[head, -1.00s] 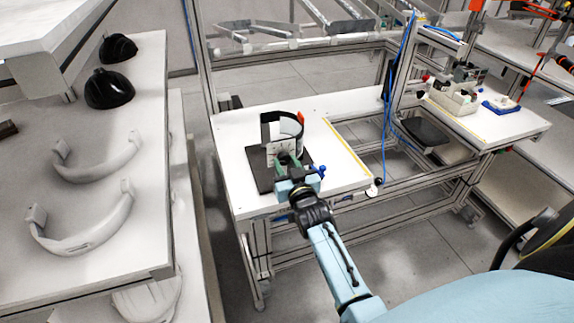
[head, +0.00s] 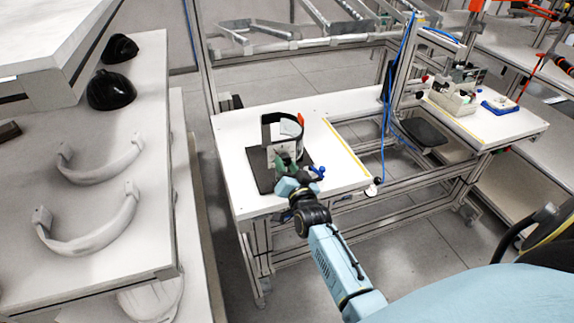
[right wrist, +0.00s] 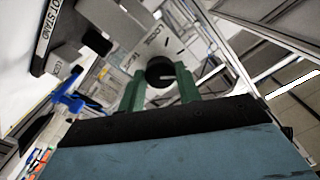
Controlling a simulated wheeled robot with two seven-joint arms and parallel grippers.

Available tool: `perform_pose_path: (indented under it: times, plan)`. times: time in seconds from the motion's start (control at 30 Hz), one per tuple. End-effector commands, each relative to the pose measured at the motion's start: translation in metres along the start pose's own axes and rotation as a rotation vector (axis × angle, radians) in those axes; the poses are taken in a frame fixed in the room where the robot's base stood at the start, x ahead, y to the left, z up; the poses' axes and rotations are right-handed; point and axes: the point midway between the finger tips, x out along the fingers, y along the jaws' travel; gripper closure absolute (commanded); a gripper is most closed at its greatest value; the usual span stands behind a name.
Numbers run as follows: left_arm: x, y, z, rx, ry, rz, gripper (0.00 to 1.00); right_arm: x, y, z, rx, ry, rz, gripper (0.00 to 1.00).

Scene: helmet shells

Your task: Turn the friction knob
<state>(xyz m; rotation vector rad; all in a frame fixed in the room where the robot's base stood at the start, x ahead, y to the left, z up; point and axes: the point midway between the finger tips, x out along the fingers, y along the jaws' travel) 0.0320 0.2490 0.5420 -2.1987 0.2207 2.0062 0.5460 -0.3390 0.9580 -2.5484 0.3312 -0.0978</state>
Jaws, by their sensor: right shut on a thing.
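The friction knob (right wrist: 160,72) is a round black knob with a pale mark, in the right wrist view. It sits in front of a light dial plate (right wrist: 150,42) with printed marks. My right gripper (right wrist: 160,84) has green fingers, one on each side of the knob, shut on it. In the head view my right gripper (head: 287,164) is at the near side of the test stand (head: 270,132), which has a dark curved band and a black base (head: 262,178). The fingers hide the knob there. My left gripper is not in view.
The stand is on a white table (head: 235,140) with a yellow line. A blue handle (head: 318,172) sticks out right beside the gripper. Pale curved bands (head: 95,230) and black helmet shells (head: 110,88) lie on the left shelf.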

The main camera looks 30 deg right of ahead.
Motion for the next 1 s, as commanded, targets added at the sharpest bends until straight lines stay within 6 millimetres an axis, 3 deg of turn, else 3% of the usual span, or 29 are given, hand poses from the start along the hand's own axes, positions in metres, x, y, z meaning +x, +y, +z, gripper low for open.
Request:
perform_pose_path:
  times: [0.3, 0.77, 0.8, 0.97, 1.0]
  plan:
    - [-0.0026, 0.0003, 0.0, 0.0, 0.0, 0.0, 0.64, -0.0002, 0.0001, 0.0003, 0.109, -0.001, 0.001, 0.89]
    - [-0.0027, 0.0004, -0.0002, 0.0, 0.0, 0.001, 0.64, -0.0003, 0.0001, 0.0005, 0.124, -0.001, 0.0, 0.89]
    - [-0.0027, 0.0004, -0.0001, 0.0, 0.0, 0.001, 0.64, -0.0003, 0.0001, 0.0005, 0.124, -0.001, 0.0, 0.65]
    - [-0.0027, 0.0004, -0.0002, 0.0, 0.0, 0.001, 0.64, -0.0003, 0.0001, 0.0005, 0.124, -0.001, 0.0, 0.44]
    - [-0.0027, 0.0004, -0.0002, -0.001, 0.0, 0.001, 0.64, -0.0003, 0.0, 0.0004, 0.124, -0.001, 0.0, 0.44]
